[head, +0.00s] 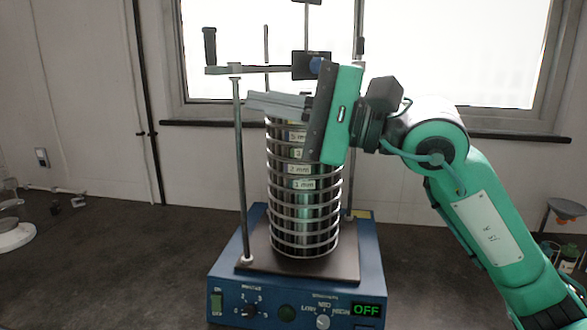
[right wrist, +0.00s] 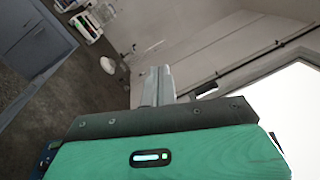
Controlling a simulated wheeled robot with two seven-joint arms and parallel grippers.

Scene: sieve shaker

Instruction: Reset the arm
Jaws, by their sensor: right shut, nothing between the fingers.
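My right arm reaches in from the right in the head view. Its gripper (head: 277,103) is shut and empty, with its fingers pointing left in front of the top of the sieve stack. It also shows in the right wrist view (right wrist: 158,80), fingers together. The sieve stack (head: 304,213) stands upright on the blue shaker base (head: 290,290), whose display reads OFF. The gripper hides part of the stack's top and part of the clamp bar above it. I cannot tell whether the fingers touch the stack. My left gripper is not in view.
The shaker's rod (head: 241,170) and clamp handle (head: 210,47) stand close to the gripper's left. White labware (head: 15,232) sits at the far left of the dark bench (head: 120,265). The left bench is mostly clear.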

